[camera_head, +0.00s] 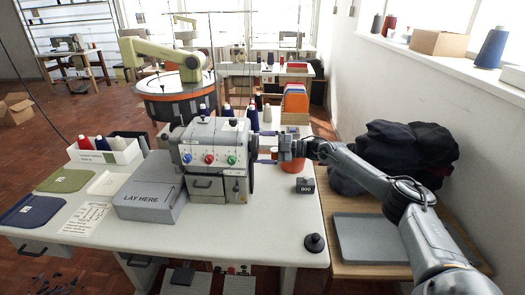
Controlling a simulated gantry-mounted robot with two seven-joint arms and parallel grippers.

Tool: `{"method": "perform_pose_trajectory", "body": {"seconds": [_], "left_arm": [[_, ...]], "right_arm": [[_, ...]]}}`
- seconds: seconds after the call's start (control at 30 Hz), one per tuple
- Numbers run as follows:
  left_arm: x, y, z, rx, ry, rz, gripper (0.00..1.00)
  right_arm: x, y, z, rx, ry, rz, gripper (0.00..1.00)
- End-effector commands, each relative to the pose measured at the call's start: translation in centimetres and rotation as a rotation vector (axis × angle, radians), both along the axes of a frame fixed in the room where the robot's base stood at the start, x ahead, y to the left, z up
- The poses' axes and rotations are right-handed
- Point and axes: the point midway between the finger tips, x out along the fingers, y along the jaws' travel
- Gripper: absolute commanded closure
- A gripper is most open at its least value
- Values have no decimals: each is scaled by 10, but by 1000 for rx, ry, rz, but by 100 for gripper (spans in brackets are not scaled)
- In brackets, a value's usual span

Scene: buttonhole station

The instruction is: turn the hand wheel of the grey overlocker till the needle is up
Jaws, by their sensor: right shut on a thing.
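The grey overlocker (217,160) stands on the white table, with red, blue and green knobs on its front. Its hand wheel (254,151) is at the right side, mostly hidden by the machine body and my gripper. My right gripper (268,150) reaches in from the right and is shut on the hand wheel's edge. The needle is too small and hidden to make out, so its height cannot be told.
A grey box marked "LAY HERE" (151,198) sits left of the overlocker. A small black box (305,186) and a black knobbed object (314,242) stand on the table's right part. A grey tray (372,238) and dark cloth (395,152) are further right.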

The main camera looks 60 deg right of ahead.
Motion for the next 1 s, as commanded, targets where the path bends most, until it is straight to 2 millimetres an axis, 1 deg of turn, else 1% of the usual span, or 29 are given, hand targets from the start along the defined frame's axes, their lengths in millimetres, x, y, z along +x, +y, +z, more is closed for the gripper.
{"method": "perform_pose_trajectory", "body": {"seconds": [0.2,0.5,0.8,1.0], "left_arm": [[0,0,1,0,0,0,57],[0,2,5,8,0,-5,57],[0,3,8,13,0,-8,57],[0,3,9,12,0,-8,57]], "right_arm": [[1,-3,6,-183,-99,0,36],[2,-4,11,-408,-218,1,36],[2,-4,15,-554,-298,0,36],[2,-4,15,-596,-319,0,36]]}}
